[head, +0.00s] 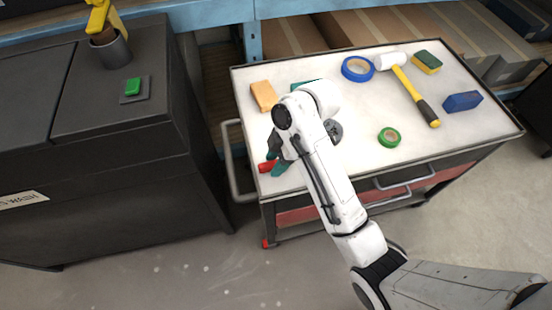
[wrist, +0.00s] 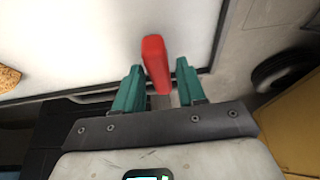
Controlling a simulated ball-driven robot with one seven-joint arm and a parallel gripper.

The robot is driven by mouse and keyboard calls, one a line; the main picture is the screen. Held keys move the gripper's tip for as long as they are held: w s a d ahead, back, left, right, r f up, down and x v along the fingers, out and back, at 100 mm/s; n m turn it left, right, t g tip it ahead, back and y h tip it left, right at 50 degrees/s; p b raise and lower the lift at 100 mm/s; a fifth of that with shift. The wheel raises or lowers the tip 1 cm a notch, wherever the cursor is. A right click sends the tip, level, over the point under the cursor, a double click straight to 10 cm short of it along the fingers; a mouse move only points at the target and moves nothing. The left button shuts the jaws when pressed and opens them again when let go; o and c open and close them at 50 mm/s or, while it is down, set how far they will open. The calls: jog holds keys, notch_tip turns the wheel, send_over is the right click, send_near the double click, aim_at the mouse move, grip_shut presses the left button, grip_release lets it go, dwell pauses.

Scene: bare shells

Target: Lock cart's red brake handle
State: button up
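The cart's red brake handle (head: 267,166) shows at the left front corner of the cart (head: 440,80), partly hidden by my gripper (head: 279,157). In the wrist view the red handle (wrist: 156,64) stands up in front of my gripper (wrist: 160,84), in line with the gap between its two teal fingers. The fingers are apart, with a thin gap to the right of the handle. The left finger is very near the handle; I cannot tell whether it touches. The handle's lower end reaches down between the fingers.
The cart's white top holds an orange block (head: 263,96), blue tape (head: 357,69), a mallet (head: 414,93), a sponge (head: 427,62), a blue block (head: 462,102) and green tape (head: 389,137). A dark cabinet (head: 110,190) stands left. Floor in front is clear.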

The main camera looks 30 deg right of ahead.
grip_shut()
jog(key=shift+s+r+m+p, duration=0.1)
jog(key=shift+m+p, duration=0.2)
jog(key=shift+p, duration=0.3)
jog(key=m+p, duration=0.2)
jog(key=shift+s+r+t+p, duration=0.1)
jog(key=shift+t+p, duration=0.2)
jog(key=shift+t, duration=0.1)
jog(key=m+t+h+p, duration=0.1)
jog(key=m+p, duration=0.2)
jog(key=p, duration=0.1)
jog(key=shift+s+a+m, duration=0.1)
jog(key=shift+a+m, duration=0.05)
jog(key=shift+m, duration=0.15)
jog(key=m+h+p, duration=0.1)
jog(key=m+p, duration=0.1)
jog(key=m, duration=0.1)
jog(key=m+t+h+p, duration=0.1)
jog(key=m+p, duration=0.1)
jog(key=m, duration=0.1)
jog(key=shift+a+f+h+p, duration=0.2)
jog(key=shift+h+p, duration=0.1)
jog(key=shift+p, duration=0.1)
jog(key=m+h, duration=0.1)
jog(key=m, duration=0.1)
jog(key=m+h+p, duration=0.1)
jog(key=m, duration=0.2)
jog(key=shift+f+m+p, duration=0.15)
jog(key=shift+m+p, duration=0.15)
